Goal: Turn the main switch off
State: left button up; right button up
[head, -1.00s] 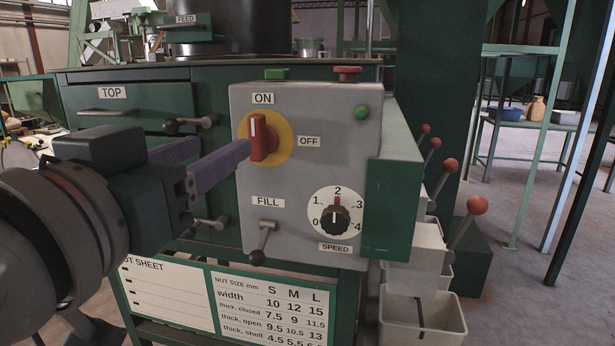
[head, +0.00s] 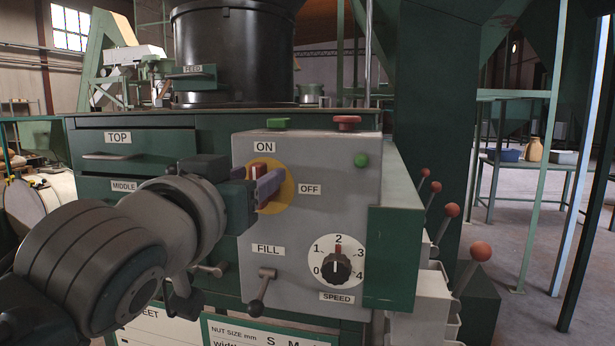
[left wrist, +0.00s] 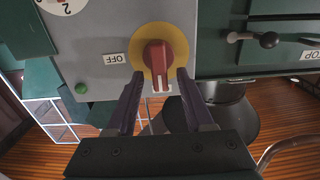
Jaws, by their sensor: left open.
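The main switch is a red handle (head: 257,171) on a yellow disc (head: 286,196), on the grey front of a control box. The handle is upright, its white-marked end toward the ON label (head: 264,147); the OFF label (head: 310,188) is to its right. My left gripper (head: 266,179) is open in front of the switch and hides part of it. In the left wrist view the red handle (left wrist: 158,57) lies between the two purple fingertips (left wrist: 160,73), one on each side. Whether either finger touches it I cannot tell. My right gripper is not in view.
Below the switch are the FILL lever (head: 262,288) and the SPEED dial (head: 336,267). Red-knobbed levers (head: 480,251) stand at the right. Drawers (head: 160,142) are at the left.

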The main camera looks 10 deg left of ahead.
aim_at(281, 188)
pick_arm(q)
jog(key=shift+c, duration=0.3)
grip_shut()
jog(key=shift+d+m, duration=0.1)
jog(key=shift+m, duration=0.2)
jog(key=shift+d+m+p, duration=0.15)
jog(key=shift+m+p, duration=0.6)
jog(key=shift+m, duration=0.15)
jog(key=shift+d+f+m+p, duration=0.3)
jog(key=shift+f+m+p, duration=0.05)
jog(key=shift+m, duration=2.25)
jog(key=shift+d+f+m+p, duration=0.3)
jog(key=shift+f+m, duration=0.1)
jog(key=shift+m, duration=2.2)
jog(key=shift+d+f+m+p, duration=0.25)
jog(key=shift+f+m+p, duration=0.1)
jog(key=shift+m, duration=2.25)
